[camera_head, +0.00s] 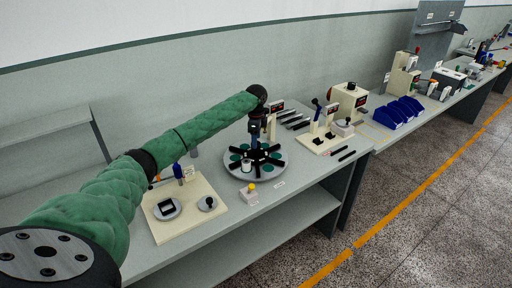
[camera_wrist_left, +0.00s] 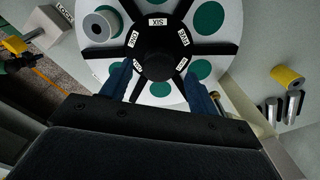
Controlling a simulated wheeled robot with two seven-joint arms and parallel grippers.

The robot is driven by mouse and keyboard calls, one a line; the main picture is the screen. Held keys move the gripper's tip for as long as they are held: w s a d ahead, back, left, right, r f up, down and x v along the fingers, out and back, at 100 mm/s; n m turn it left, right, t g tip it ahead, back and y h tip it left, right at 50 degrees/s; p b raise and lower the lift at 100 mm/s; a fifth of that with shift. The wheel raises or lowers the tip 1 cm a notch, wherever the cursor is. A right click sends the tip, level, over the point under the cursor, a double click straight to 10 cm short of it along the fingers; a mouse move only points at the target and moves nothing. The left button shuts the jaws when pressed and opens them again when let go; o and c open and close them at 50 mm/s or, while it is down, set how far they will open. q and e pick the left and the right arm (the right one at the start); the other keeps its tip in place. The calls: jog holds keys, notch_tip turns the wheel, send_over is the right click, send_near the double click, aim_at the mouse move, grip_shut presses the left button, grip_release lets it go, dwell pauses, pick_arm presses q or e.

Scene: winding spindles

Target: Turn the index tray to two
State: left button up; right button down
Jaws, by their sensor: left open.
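The index tray (camera_head: 228,171) is a round light disc with green pads and a black spoked hub, on the bench in the head view. In the left wrist view, the tray (camera_wrist_left: 222,48) fills the upper middle. Its hub (camera_wrist_left: 157,62) carries labels; SIX, ONE and FIVE read clearly, SIX farthest from the gripper. A white spool (camera_wrist_left: 100,24) stands on a pad at upper left. My left gripper (camera_head: 254,140) points down over the hub; its open blue fingers (camera_wrist_left: 158,88) lie either side of the hub in the picture. Contact cannot be told.
A cream board (camera_head: 170,232) with two discs lies to the left. A cream fixture (camera_head: 318,143) and blue bins (camera_head: 398,114) stand to the right. The bench's front edge is close.

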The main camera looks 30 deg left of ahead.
pick_arm(q)
notch_tip(320, 180, up, 3)
jog(key=shift+f+b, duration=0.2)
jog(key=shift+b, duration=0.15)
jog(key=shift+r, duration=0.2)
pick_arm(e)
jog(key=shift+w+a+r, duration=0.2)
jog(key=shift+w+r, duration=0.15)
jog(key=shift+r, duration=0.15)
jog(key=shift+w+a+r, duration=0.2)
jog(key=shift+w+r, duration=0.1)
jog(key=shift+r, duration=0.15)
jog(key=shift+d, duration=0.1)
